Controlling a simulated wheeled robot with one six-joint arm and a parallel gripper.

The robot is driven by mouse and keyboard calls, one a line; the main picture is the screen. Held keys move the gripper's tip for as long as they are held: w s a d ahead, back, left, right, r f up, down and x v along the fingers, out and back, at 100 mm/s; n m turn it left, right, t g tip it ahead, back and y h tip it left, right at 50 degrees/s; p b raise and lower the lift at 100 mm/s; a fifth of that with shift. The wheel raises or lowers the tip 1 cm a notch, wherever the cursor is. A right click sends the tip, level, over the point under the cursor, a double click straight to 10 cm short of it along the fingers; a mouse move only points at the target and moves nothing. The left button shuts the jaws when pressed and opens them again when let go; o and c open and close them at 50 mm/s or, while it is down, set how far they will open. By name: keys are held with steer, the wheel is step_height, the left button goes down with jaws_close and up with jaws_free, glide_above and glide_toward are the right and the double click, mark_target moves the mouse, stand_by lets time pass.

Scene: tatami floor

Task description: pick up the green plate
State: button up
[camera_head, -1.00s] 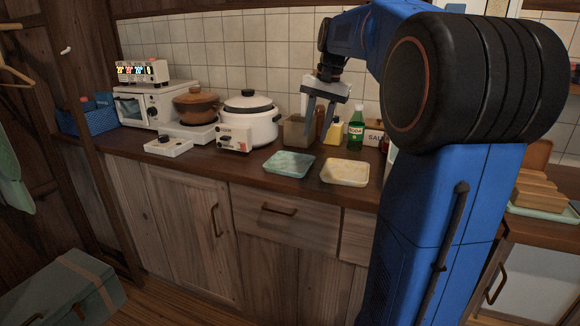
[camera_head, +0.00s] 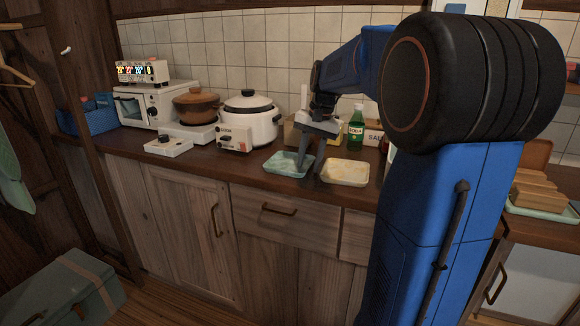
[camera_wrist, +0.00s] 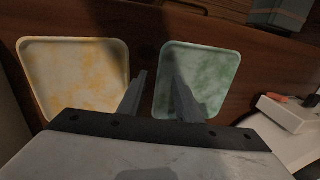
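The green plate (camera_head: 281,163) is a shallow square dish lying flat on the wooden counter. It also shows in the wrist view (camera_wrist: 212,72), right of centre. My gripper (camera_head: 309,168) is open and empty, pointing down at the plate's right edge in the head view. In the wrist view my gripper (camera_wrist: 160,82) has one finger over the inside of the green plate and the other over the gap beside it, so the near rim lies between them. I cannot tell whether the fingers touch the plate.
A cream-yellow plate (camera_head: 346,173) lies close to the right of the green one. Behind stand a white rice cooker (camera_head: 250,120), a green bottle (camera_head: 355,128) and a tan box (camera_head: 294,133). A small white appliance (camera_head: 235,139) stands left. The counter's front edge is near.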

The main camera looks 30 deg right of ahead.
jaws_close()
stand_by(0.3)
